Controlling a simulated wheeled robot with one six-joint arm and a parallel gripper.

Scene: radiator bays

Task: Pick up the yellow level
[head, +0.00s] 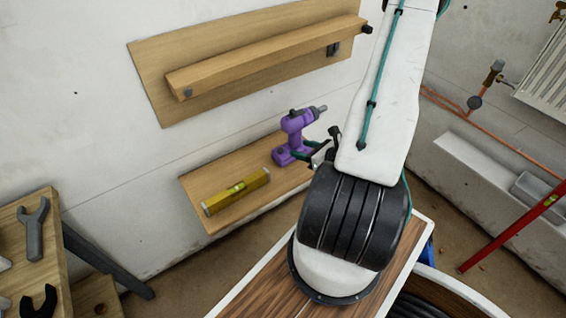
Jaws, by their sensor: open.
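The yellow level (236,191) lies on a wooden shelf board (215,223) against the wall, left of centre in the head view. It is a short bar with a bright vial near its middle. My gripper (316,148) shows only in part, beside the purple drill on the same shelf and to the right of the level. It is open and apart from the level. My own white and black arm hides part of it and the right end of the shelf.
A purple drill (293,140) stands on the shelf right of the level. A wooden rail (265,58) on a backboard (150,62) is above. A red bar (510,234) leans at right. A radiator (545,70) hangs at the far right.

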